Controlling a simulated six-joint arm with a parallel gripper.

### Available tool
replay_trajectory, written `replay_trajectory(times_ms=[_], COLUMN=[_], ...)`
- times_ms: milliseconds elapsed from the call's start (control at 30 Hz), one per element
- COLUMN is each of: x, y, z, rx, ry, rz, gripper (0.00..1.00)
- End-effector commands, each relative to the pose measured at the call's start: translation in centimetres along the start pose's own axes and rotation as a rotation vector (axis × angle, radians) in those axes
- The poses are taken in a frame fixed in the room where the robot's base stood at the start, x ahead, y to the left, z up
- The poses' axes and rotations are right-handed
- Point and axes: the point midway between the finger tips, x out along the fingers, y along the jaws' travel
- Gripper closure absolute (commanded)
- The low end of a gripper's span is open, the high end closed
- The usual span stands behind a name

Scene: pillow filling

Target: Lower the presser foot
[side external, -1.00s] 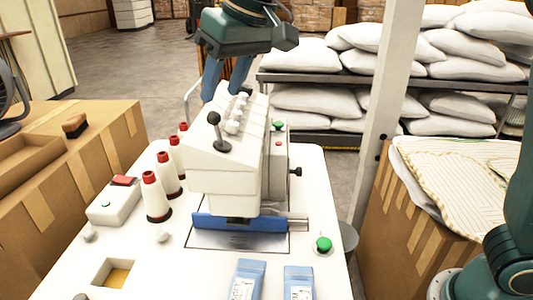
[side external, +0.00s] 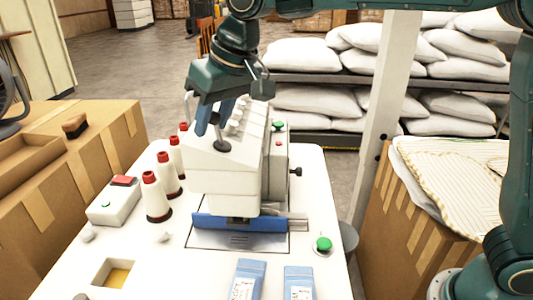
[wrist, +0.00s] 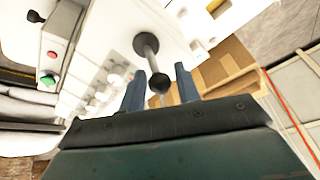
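The white sewing machine (side external: 220,170) stands on a white table. Its black lever with a ball knob shows in the wrist view (wrist: 150,50); in the side view its dark base (side external: 222,146) shows and its upper part is hidden behind my gripper. My gripper (side external: 214,122) is above the front of the machine head, fingers pointing down. In the wrist view my gripper (wrist: 160,74) is open, with the knob between its two blue fingers and a gap on each side. A blue bar (side external: 212,221) lies under the machine head. The presser foot itself is hard to make out.
Several thread cones (side external: 155,196) and a small box with a red switch (side external: 114,200) stand left of the machine. A green button (side external: 323,244) and blue packets (side external: 247,281) are at the front. A white post (side external: 385,110) rises at the right.

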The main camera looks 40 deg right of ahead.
Motion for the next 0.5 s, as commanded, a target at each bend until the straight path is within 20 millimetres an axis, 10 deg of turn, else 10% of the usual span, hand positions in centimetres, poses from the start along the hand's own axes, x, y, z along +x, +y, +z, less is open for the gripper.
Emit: replay_trajectory(times_ms=[167,500], x=[-0.02,-0.11], y=[0.00,0.12], z=[0.00,0.12], rx=[0.000,0.004], ry=[0.000,0.016], rz=[0.000,-0.010], gripper=[1.00,1.00])
